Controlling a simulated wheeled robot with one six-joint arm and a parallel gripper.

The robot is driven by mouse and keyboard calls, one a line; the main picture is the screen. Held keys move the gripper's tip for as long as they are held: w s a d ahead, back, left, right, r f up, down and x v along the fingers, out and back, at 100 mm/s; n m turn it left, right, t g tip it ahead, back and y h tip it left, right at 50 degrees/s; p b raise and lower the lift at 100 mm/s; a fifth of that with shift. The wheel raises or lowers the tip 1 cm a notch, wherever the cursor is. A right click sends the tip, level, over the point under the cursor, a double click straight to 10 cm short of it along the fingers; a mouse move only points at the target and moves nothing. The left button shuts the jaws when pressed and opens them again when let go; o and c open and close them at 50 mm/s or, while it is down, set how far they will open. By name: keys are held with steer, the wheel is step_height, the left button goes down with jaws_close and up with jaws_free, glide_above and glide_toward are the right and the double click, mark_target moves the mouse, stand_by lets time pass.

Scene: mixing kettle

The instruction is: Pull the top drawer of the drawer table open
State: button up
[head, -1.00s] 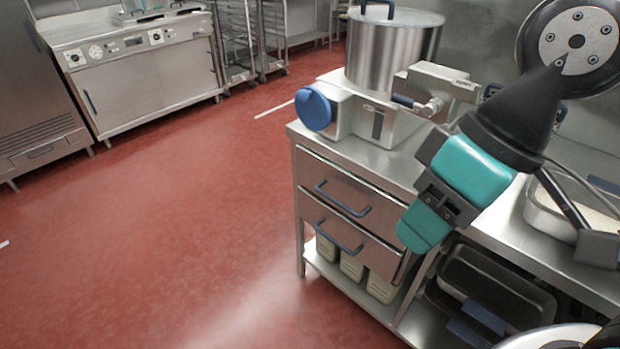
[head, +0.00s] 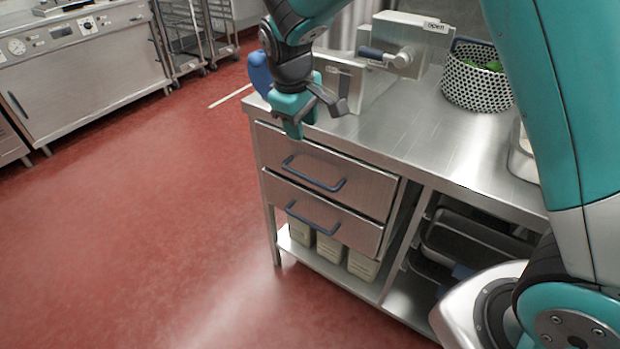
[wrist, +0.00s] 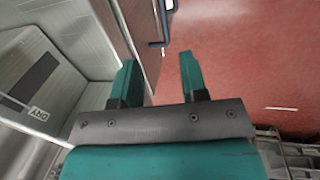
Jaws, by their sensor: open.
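The drawer table (head: 430,150) has a steel top and two drawers at its left end. The top drawer (head: 362,181) looks shut. Its dark blue bar handle (head: 312,180) runs across the front. My gripper (head: 293,128) is open and empty at the table's front edge, above the top drawer's handle and apart from it. In the wrist view my open gripper (wrist: 158,62) has red floor between and beyond its fingers. A dark blue handle (wrist: 159,43) shows ahead of the fingers, and the drawer fronts (wrist: 138,25) are seen steeply from the side.
The lower drawer (head: 345,226) has a similar handle and looks shut. A steel machine (head: 370,80) and a perforated basket (head: 475,85) with green contents stand on the top. Pale containers (head: 328,247) sit on the low shelf. The red floor (head: 140,220) in front is clear.

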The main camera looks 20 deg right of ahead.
mark_target(311, 178)
steer(key=f, duration=0.5)
steer(key=w+d+f, duration=0.1)
steer(key=f, duration=0.4)
steer(key=d+f, duration=0.1)
steer(key=f, duration=0.5)
steer(key=shift+w+d+f, duration=0.1)
steer(key=shift+w+d, duration=0.15)
steer(key=shift+w, duration=0.1)
jaws_close()
